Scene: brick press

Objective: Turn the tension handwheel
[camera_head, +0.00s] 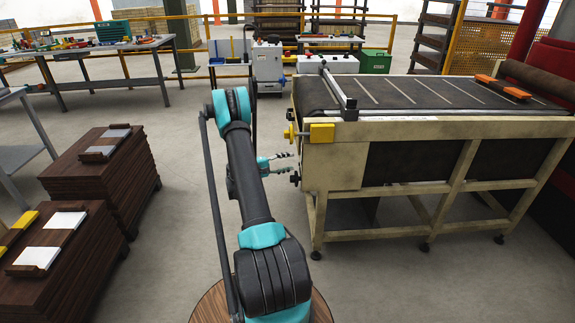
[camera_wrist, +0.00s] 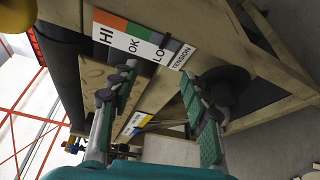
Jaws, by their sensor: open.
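The tension handwheel (camera_wrist: 232,82) is a dark round wheel on the side of the beige conveyor frame. In the wrist view it sits at right, partly hidden behind the right finger. A small dark knob (camera_head: 295,179) at the conveyor's left end in the head view appears to be the same wheel. My gripper (camera_wrist: 158,72) is open and empty, its teal-padded fingers reaching towards the frame. The wheel is not between them; I cannot tell whether the right finger touches it. In the head view my gripper (camera_head: 282,162) is just left of the frame. A HI/OK/LO tension label (camera_wrist: 138,40) is above the fingers.
The conveyor (camera_head: 415,129) fills the right side, with a yellow block (camera_head: 321,133) on its left end. Stacks of brown boards (camera_head: 110,175) stand at left. A workbench (camera_head: 100,48) and grey cabinet (camera_head: 268,66) are behind.

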